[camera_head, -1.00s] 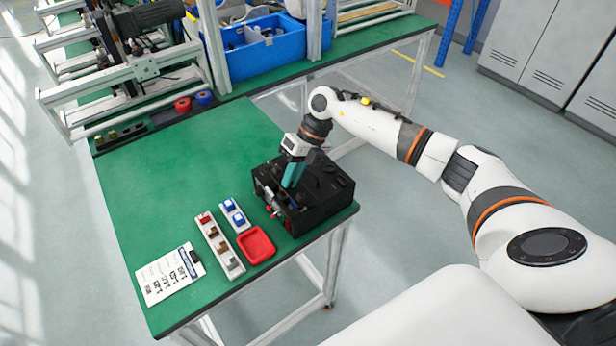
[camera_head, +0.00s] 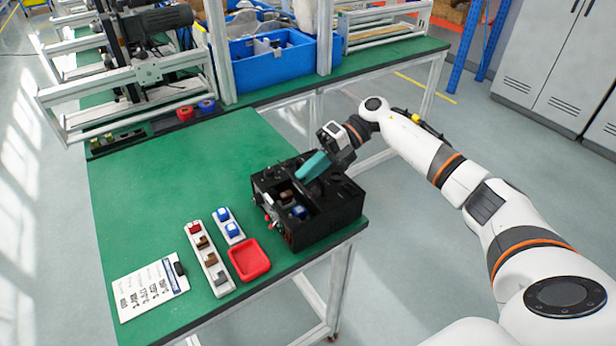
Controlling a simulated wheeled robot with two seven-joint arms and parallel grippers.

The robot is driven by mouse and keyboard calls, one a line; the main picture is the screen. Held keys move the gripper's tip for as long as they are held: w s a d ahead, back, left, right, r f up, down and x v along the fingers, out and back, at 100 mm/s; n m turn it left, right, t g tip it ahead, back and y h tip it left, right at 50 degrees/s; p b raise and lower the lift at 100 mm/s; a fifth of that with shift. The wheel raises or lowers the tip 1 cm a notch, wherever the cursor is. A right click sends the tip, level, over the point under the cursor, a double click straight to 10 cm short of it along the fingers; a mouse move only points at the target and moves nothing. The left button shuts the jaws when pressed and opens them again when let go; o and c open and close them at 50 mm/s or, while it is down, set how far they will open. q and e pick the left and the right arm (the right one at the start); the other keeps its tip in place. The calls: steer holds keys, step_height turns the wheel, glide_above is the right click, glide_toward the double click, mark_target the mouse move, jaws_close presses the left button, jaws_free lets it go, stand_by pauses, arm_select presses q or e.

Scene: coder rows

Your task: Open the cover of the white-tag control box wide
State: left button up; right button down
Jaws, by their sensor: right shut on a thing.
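The black control box (camera_head: 318,229) stands at the right front corner of the green bench. Its top is partly open, and small brown, white and blue parts (camera_head: 298,211) show inside. My right gripper (camera_head: 308,172) has teal fingers and is shut at the back of the box top, on the dark cover, which it largely hides. How far the cover is tilted is hard to tell. I cannot make out a white tag on the box. My left gripper is out of view.
A red tray (camera_head: 249,261), two white strips with coloured blocks (camera_head: 207,258) and a clipboard sheet (camera_head: 150,291) lie left of the box. Blue bins (camera_head: 268,65) and a metal frame stand behind. The bench's middle (camera_head: 180,180) is clear.

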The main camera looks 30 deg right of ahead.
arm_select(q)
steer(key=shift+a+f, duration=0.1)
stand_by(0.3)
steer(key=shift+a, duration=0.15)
arm_select(e)
steer(key=c, duration=1.4)
jaws_free()
steer(key=shift+a, duration=0.1)
